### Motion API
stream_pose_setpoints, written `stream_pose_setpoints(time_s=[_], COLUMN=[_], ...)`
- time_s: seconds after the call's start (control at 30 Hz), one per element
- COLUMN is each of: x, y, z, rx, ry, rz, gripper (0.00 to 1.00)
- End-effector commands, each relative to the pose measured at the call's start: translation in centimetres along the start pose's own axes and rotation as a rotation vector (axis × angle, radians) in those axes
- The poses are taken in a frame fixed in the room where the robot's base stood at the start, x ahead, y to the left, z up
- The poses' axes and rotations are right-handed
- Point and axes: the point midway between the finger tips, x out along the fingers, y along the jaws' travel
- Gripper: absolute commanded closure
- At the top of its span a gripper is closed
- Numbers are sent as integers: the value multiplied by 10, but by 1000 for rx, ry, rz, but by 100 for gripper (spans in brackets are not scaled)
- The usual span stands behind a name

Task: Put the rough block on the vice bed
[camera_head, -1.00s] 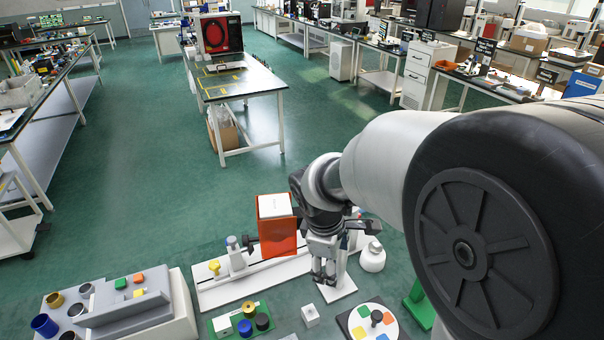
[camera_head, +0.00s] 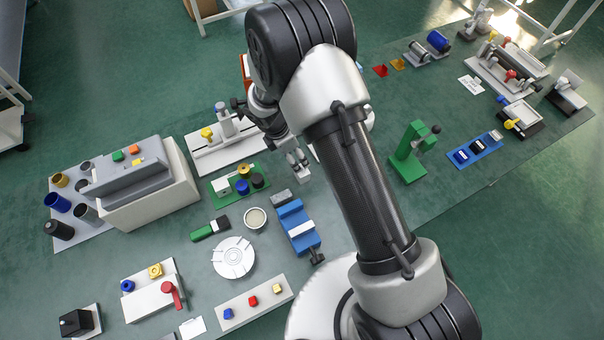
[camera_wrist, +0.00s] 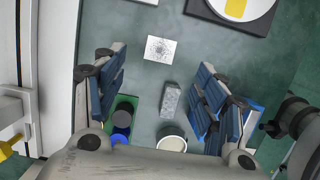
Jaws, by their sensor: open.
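The rough block (camera_head: 281,198) is a small grey, speckled bar lying flat on the mat, beside the top end of the blue vice (camera_head: 290,210). In the wrist view the rough block (camera_wrist: 170,100) shows between my fingers but lower down, apart from them. The vice has a pale bed strip (camera_head: 301,229) across its blue body and a dark handle at its lower end. My gripper (camera_head: 298,164) is open and empty above the mat, up-picture of the block. In the wrist view my gripper (camera_wrist: 163,95) spreads its blue-padded fingers, the right one hiding most of the vice.
A round cup (camera_head: 255,218) stands left of the vice. A green tray (camera_head: 226,190) with coloured caps is up-left, a white round plate (camera_head: 233,257) lower left. A green press (camera_head: 411,152) stands right of my arm. A white patterned card (camera_wrist: 160,49) lies near the block.

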Motion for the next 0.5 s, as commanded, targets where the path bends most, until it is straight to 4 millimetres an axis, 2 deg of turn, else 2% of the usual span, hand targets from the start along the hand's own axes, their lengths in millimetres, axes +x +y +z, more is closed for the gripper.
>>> stream_pose_setpoints(time_s=[0.03,0.2,0.5], x=[15,43,61], y=[-2,-1,-1], z=[0,0,-1], rx=[1,2,3], ry=[0,0,0], rz=[-5,-2,-1], gripper=[35,35,35])
